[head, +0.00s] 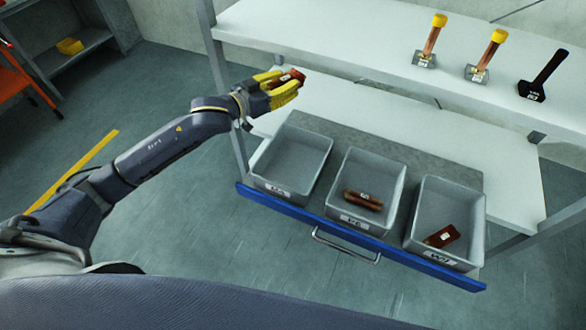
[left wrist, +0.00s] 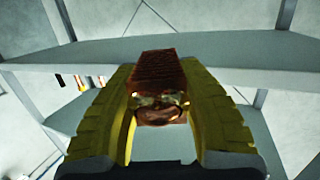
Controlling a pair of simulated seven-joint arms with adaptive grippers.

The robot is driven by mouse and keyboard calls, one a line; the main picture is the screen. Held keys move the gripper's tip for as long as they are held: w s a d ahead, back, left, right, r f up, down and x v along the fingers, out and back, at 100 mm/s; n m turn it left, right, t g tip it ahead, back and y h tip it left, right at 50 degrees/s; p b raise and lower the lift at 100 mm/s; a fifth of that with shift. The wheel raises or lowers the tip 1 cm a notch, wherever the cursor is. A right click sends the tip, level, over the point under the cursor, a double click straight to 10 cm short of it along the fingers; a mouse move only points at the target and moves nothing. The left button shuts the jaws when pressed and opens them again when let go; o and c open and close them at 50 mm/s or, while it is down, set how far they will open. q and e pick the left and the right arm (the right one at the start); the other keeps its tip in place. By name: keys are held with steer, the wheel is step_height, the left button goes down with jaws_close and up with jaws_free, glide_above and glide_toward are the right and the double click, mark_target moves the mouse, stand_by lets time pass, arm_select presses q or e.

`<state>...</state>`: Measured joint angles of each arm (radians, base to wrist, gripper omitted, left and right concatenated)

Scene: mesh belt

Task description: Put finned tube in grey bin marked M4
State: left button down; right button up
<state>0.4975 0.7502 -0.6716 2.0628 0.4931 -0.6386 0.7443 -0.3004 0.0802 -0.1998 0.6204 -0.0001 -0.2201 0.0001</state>
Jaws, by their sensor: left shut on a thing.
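My left gripper (head: 288,80), with yellow fingers, is shut on a reddish-brown finned tube (left wrist: 160,72). It holds the tube in the air above and behind the left grey bin, near the edge of the upper shelf. In the left wrist view the tube sits between both fingers, its ribbed side up and its open end toward the camera. The left grey bin (head: 262,180) is empty, and its label (head: 278,190) seems to read M4. My right gripper is not in view.
The middle grey bin (head: 340,208) holds a copper-brown part (head: 363,199). The right grey bin (head: 412,240) holds a flat brown part (head: 441,236). The bins stand in a blue-fronted drawer (head: 400,258). Two yellow-topped tools (head: 430,45) (head: 486,55) and a black one (head: 543,75) stand on the shelf (head: 330,32).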

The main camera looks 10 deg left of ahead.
arm_select(q)
steer(key=shift+w+a+f, duration=0.15)
steer(key=shift+a+f, duration=0.55)
steer(key=shift+a, duration=0.1)
steer(key=shift+a+f, duration=0.1)
steer(key=shift+f, duration=0.2)
step_height(320, 180, down, 20)
steer(key=shift+r+m+h, duration=0.2)
steer(key=shift+m+h, duration=0.1)
steer(key=shift+h, duration=0.1)
steer(key=shift+f+g, duration=0.3)
steer(key=shift+f, duration=0.2)
steer(key=c, duration=1)
jaws_free()
steer(key=shift+o, duration=0.2)
